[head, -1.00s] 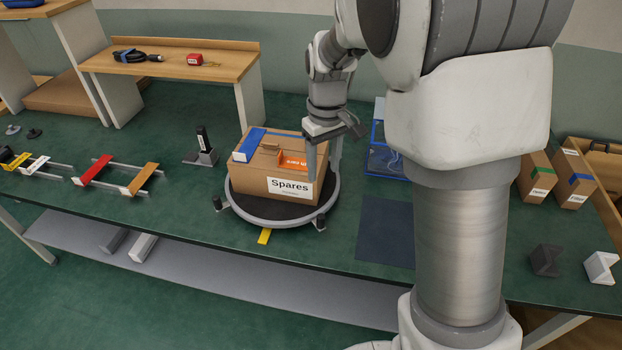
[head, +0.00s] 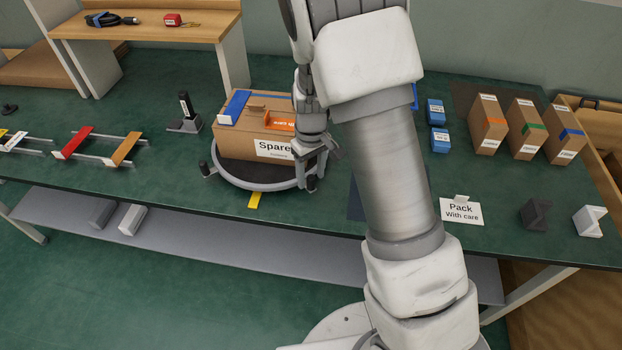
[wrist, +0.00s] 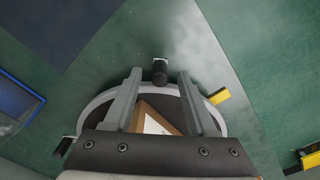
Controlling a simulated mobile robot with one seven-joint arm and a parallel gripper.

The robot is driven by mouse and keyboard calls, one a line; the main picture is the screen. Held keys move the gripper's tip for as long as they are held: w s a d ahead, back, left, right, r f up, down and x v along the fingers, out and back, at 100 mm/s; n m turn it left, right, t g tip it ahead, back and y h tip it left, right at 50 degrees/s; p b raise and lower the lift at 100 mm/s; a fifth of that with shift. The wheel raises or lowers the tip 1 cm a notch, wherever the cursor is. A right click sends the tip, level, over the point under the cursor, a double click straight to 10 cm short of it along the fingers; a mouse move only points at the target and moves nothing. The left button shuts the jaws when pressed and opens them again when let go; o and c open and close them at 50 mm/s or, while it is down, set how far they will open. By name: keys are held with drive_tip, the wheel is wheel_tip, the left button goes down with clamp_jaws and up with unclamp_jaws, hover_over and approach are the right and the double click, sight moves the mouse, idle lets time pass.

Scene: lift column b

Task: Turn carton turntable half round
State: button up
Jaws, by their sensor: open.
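The round turntable (head: 233,179) has a pale grey rim with black-capped pegs (head: 205,169) around it. A brown carton (head: 233,144) labelled "Spares" stands on it, with a blue strip and an orange label on top. My gripper (head: 326,153) is at the turntable's right side, near the front-right peg (head: 312,183). In the wrist view my gripper (wrist: 160,74) is open, its fingers apart over the rim (wrist: 95,107). A black peg (wrist: 160,66) shows in the gap at the fingertips; I cannot tell whether they touch it. My arm hides the carton's right end.
A yellow marker (head: 255,200) lies on the green table before the turntable. A black upright handle (head: 185,110) stands to the left. Blue boxes (head: 439,139), several cartons (head: 488,124) and a "Pack With care" card (head: 461,211) are on the right.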

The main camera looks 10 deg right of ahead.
drive_tip(key=shift+f, duration=0.8)
clamp_jaws()
idle(0.9)
